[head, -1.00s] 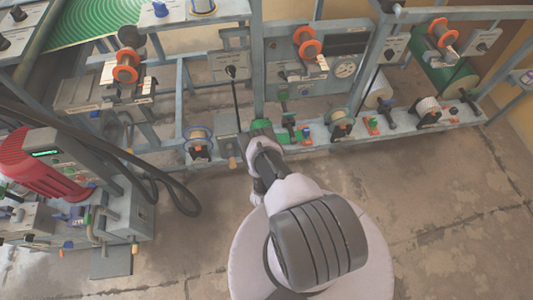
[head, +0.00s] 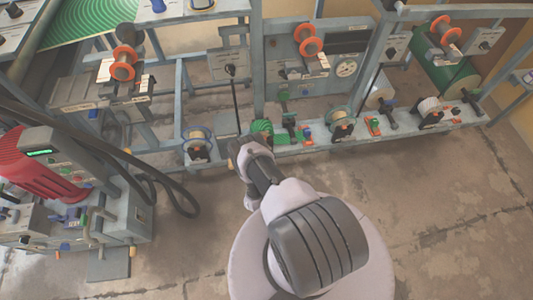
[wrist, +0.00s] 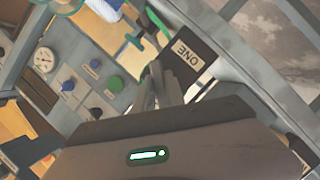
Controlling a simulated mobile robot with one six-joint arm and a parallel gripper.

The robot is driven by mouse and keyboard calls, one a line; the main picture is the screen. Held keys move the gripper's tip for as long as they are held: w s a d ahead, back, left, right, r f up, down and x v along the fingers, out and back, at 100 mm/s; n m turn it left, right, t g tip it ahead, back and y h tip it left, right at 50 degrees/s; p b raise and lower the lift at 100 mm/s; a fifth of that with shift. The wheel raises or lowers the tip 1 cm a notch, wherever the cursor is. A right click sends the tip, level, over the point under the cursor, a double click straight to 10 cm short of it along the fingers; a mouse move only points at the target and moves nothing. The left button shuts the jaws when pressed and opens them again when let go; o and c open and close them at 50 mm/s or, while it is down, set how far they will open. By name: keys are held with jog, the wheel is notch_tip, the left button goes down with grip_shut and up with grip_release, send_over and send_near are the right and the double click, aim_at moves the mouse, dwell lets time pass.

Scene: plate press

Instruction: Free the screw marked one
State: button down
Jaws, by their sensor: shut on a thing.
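A dark plate with a pale label reading ONE (wrist: 187,56) is right beside my gripper's fingertips in the wrist view. My gripper (wrist: 157,76) is shut, seemingly on the screw marked one, which the fingers hide almost wholly. In the head view my gripper (head: 240,146) is at the front beam of the frame, by a grey block (head: 226,124) and left of a green ribbed part (head: 262,127). The label cannot be read in the head view.
A thin dark lever (head: 235,95) rises behind. A red-hooded machine (head: 45,170) and black hoses stand at left. The floor in front is clear.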

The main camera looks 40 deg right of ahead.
jog(key=shift+w+r, duration=0.1)
jog(key=shift+w, duration=0.05)
jog(key=c, duration=1.4)
grip_release()
jog(key=p+v, duration=0.1)
jog(key=v, duration=1.6)
jog(key=shift+s, duration=0.25)
jog(key=shift+a, duration=0.1)
